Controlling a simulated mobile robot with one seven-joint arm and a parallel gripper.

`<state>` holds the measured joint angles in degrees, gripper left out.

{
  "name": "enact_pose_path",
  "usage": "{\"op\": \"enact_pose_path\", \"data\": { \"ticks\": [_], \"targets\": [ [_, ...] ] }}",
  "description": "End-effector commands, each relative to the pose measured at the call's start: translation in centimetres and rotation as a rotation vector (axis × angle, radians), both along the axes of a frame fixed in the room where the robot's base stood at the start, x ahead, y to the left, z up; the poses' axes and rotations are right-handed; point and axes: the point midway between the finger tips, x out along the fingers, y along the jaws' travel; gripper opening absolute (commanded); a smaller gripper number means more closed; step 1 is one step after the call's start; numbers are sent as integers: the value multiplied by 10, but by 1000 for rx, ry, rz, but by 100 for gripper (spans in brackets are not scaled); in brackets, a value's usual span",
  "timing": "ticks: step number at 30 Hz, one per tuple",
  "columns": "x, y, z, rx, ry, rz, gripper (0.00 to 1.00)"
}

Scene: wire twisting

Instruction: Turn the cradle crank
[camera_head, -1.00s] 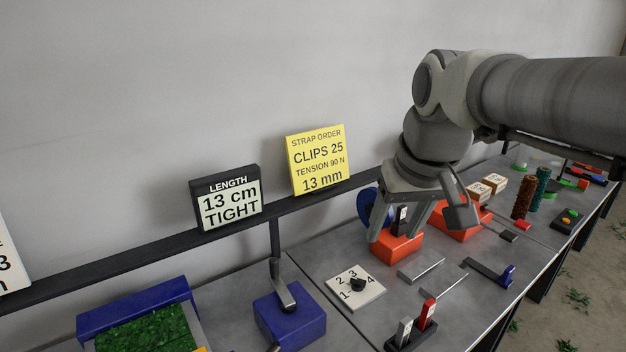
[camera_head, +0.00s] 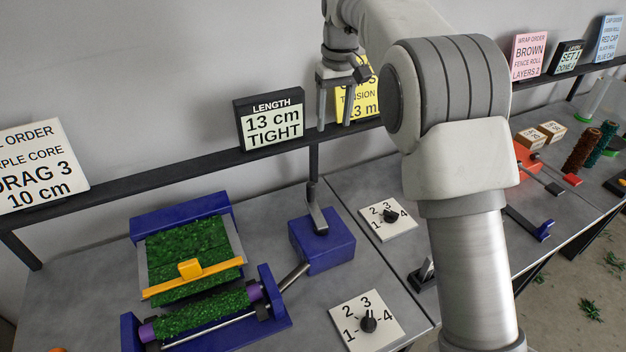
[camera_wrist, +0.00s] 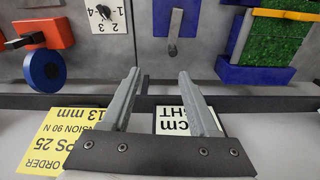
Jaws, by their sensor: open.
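A blue cradle (camera_head: 276,318) at the lower left holds a roll (camera_head: 203,314) of green, leafy material with purple ends. A short grey bar (camera_head: 293,277) slants up at its right end; it may be the crank. Behind the cradle, a blue block (camera_head: 322,245) carries a grey lever (camera_head: 317,214). My gripper (camera_head: 334,124) is open and empty, pointing down in front of the sign rail, far above and behind the cradle. In the wrist view my gripper (camera_wrist: 157,78) has its fingers apart with nothing between. The blue block (camera_wrist: 165,55) shows beyond the fingertips there; the cradle is out of that view.
The dark rail (camera_head: 180,170) carries the LENGTH sign (camera_head: 271,119) and a yellow sign (camera_head: 355,100) beside my gripper. Numbered dials (camera_head: 388,217) (camera_head: 367,322) lie on the bench. A green bed with a yellow bar (camera_head: 193,280) stands behind the roll. My arm hides part of the right bench.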

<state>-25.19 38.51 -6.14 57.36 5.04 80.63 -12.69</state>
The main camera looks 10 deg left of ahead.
Motion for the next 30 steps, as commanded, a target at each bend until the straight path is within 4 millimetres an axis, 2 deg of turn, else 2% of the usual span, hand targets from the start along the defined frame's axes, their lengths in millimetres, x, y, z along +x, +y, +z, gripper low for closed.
{"op": "enact_pose_path", "data": {
  "ticks": [3, 10, 17, 30],
  "targets": [
    [9, 25, -23, -19, 24, 48, 61],
    [14, 51, -49, -38, 50, 101, 61],
    [14, 56, -67, -41, 56, 112, 61],
    [13, 56, -159, -42, 58, 110, 61]
  ]
}}
